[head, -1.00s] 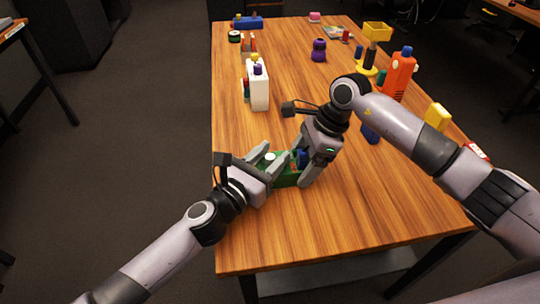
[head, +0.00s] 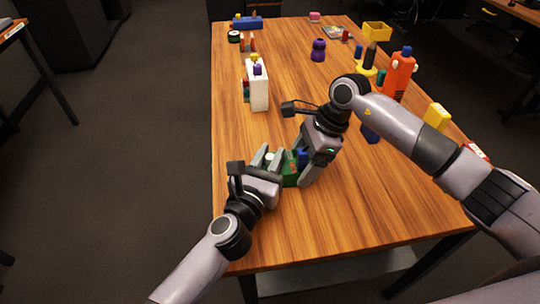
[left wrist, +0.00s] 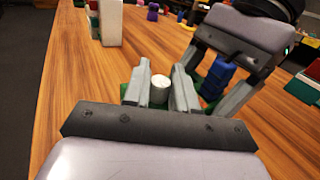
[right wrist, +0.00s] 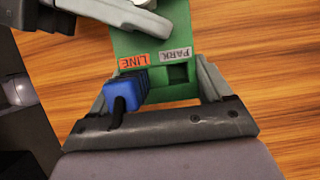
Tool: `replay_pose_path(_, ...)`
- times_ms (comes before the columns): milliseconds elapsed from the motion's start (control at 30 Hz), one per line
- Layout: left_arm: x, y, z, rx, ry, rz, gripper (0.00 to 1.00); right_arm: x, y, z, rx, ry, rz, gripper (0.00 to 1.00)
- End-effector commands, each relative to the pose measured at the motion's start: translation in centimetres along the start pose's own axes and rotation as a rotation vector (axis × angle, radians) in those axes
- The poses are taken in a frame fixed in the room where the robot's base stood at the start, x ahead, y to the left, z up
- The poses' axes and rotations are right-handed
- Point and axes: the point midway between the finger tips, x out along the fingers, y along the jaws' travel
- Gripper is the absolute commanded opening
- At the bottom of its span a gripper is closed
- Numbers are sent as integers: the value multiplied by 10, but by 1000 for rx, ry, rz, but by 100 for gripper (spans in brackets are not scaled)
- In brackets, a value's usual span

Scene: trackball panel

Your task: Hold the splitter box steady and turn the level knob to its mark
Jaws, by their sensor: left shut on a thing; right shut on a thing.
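The green splitter box (right wrist: 150,45) lies on the table with LINE and PARK labels over two sockets. A blue plug (right wrist: 122,92) sits at the LINE socket; the PARK socket (right wrist: 178,73) looks empty. My right gripper (right wrist: 152,82) is shut on the box, one finger on each side. The pale round level knob (left wrist: 160,89) stands between the fingers of my left gripper (left wrist: 161,82), which is shut on it. In the head view my left gripper (head: 270,157) comes in from the left, beside the right one (head: 297,170). No mark for the knob is visible.
A white box (head: 259,92) with coloured tops stands farther back on the left. An orange bottle-like object (head: 398,75), a yellow block (head: 436,116) and a purple object (head: 318,50) stand on the table (head: 330,220). The near tabletop is clear.

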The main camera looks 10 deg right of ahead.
Motion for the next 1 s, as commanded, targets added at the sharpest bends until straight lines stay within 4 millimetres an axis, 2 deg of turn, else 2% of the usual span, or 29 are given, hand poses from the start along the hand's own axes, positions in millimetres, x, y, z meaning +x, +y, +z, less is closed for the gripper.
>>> replay_pose_path(167,0,0,0,0,0,-1,0,0,0,1,-1,-1,-1,44)
replay_pose_path(200,0,0,0,0,0,-1,33,0,0,1,-1,-1,-1,44)
replay_pose_path(233,0,0,0,0,0,-2,43,0,0,1,-1,-1,-1,44)
replay_pose_path(267,0,0,0,0,0,-2,45,0,0,1,-1,-1,-1,44)
replay_pose_path(667,-6,0,-1,-1,0,-2,45,0,0,0,-1,-1,-1,44)
replay_pose_path(867,-30,0,-1,-1,2,-2,45,0,0,0,-1,-1,-1,44)
replay_pose_path(1000,-55,0,-1,-1,2,-3,45,0,0,0,-1,-1,-1,44)
